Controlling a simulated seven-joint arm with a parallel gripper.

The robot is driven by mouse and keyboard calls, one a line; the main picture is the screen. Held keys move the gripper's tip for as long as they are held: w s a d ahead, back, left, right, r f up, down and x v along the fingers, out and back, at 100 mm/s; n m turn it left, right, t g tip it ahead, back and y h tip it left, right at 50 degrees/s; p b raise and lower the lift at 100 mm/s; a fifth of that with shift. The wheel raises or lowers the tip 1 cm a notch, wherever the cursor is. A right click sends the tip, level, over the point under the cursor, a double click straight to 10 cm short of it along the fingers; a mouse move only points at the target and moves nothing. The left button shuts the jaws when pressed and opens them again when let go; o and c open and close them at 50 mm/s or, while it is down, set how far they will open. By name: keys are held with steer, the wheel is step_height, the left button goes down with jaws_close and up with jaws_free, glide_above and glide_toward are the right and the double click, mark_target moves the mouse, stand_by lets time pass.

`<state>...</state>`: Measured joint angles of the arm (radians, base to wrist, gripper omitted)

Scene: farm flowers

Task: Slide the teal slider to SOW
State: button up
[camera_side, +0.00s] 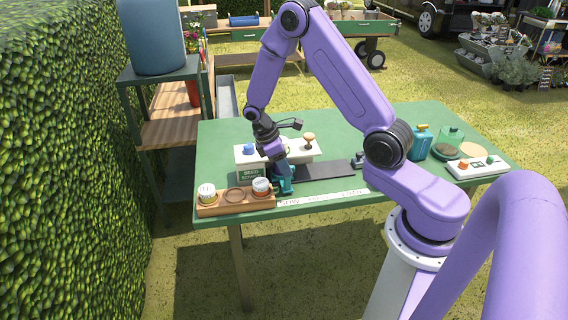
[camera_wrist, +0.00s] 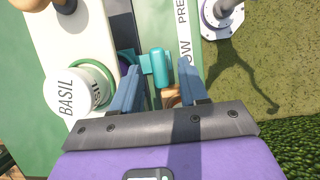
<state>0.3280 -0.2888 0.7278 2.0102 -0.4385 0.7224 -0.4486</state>
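The teal slider (camera_wrist: 157,66) sits between my fingertips in the wrist view. It shows in the side view as a teal block (camera_side: 286,186) near the left end of the dark track (camera_side: 325,172). The white label strip (camera_side: 322,197) runs along the track's front. In the wrist view the letters "OW" on the strip (camera_wrist: 185,45) are beside the slider, with "PRE" farther up. My gripper (camera_wrist: 158,72) is low over the track with fingers apart, one on each side of the slider. Whether either finger touches it is unclear.
A wooden tray (camera_side: 236,204) with white pots (camera_side: 207,193) is just left of the slider. A white panel with knobs (camera_side: 245,156) and a "SEED" sign (camera_side: 251,174) stand close behind. The back of the green table is clear.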

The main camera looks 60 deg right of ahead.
steer(key=v, duration=1.7)
steer(key=shift+r, duration=0.2)
steer(key=shift+a, duration=0.1)
